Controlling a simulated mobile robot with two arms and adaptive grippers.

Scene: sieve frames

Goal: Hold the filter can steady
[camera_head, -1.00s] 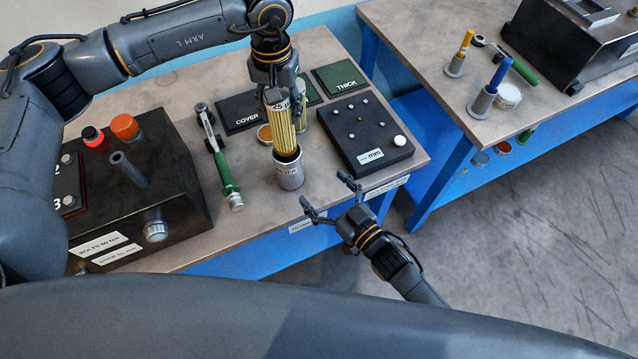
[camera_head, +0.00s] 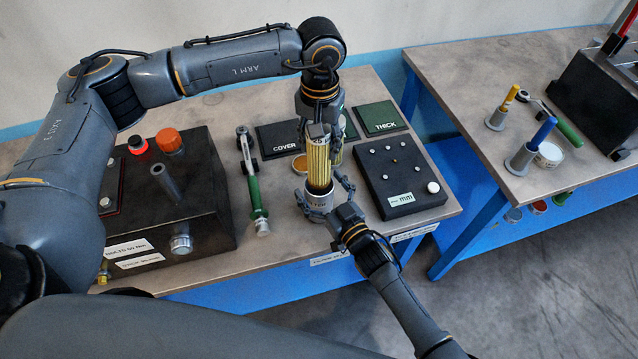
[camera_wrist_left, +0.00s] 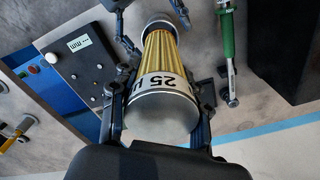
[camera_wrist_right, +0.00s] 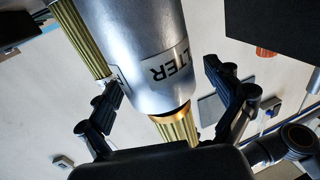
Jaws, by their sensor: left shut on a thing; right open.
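The silver filter can (camera_head: 316,207) stands upright near the table's front edge. It also shows in the right wrist view (camera_wrist_right: 135,45), with part of its "FILTER" label visible. My left gripper (camera_head: 318,128) is shut on the upper end of a yellow pleated cartridge (camera_head: 319,165) marked "25 µ", seen close in the left wrist view (camera_wrist_left: 165,85). The cartridge is upright with its lower end at the can's mouth; how far inside is hidden. My right gripper (camera_head: 325,195) is open, its fingers on either side of the can (camera_wrist_right: 160,85); contact is unclear.
A black gauge block marked "mm" (camera_head: 405,180) stands right of the can. A green-handled tool (camera_head: 256,198) lies to its left, beside a black box (camera_head: 215,190). COVER (camera_head: 280,140) and THICK (camera_head: 380,118) plates lie behind. A second table (camera_head: 480,120) stands at right.

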